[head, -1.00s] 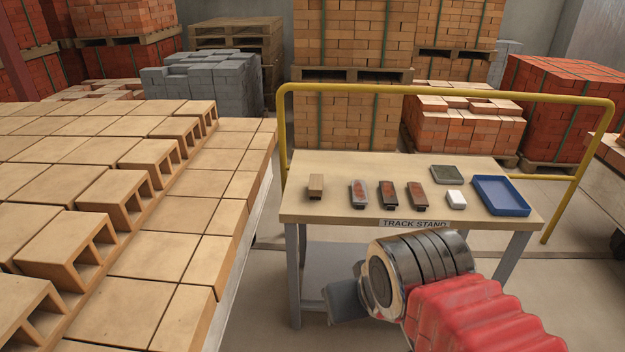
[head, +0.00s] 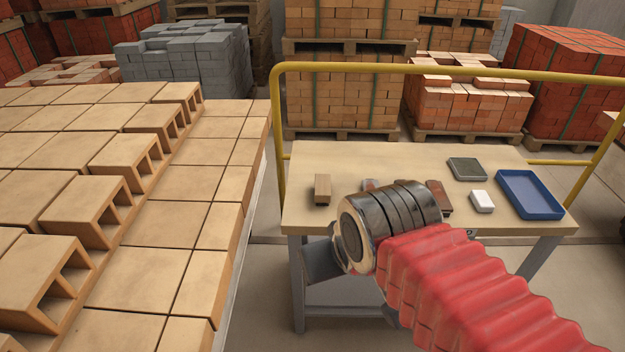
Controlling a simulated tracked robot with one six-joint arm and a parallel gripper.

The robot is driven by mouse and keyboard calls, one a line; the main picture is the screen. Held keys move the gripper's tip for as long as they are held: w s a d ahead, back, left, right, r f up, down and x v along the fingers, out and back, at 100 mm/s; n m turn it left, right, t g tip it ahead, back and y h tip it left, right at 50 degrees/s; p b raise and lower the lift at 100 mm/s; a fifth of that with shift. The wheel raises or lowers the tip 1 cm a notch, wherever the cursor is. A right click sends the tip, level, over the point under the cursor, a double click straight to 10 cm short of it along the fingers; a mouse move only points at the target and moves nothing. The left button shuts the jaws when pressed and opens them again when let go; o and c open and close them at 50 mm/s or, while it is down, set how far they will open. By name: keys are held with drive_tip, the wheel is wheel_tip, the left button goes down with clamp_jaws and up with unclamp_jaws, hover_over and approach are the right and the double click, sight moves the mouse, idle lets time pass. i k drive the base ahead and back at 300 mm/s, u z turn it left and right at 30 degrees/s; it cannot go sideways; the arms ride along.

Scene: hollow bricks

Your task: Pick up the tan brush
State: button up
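The tan brush (head: 322,189), a small block with a tan top and a brownish front face, stands at the left end of the table (head: 410,160) in the head view. My arm in its red sleeve reaches in from the lower right. Its dark wrist hides part of the row of objects on the table. My gripper (head: 321,262) shows only as a grey shape below and in front of the table's front edge, near the brush but apart from it. Its fingertips cannot be made out, so I cannot tell if it is open.
A reddish-brown brush (head: 439,197) and others partly hidden stand behind my wrist. A white block (head: 482,201), a dark green pad (head: 467,169) and a blue tray (head: 530,194) lie at the right. Hollow tan bricks (head: 95,210) fill the left. A yellow rail (head: 430,70) runs behind.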

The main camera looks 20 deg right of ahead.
sight(322, 189)
drive_tip(key=u, duration=0.1)
drive_tip(key=i, duration=0.95)
drive_tip(key=u, duration=0.05)
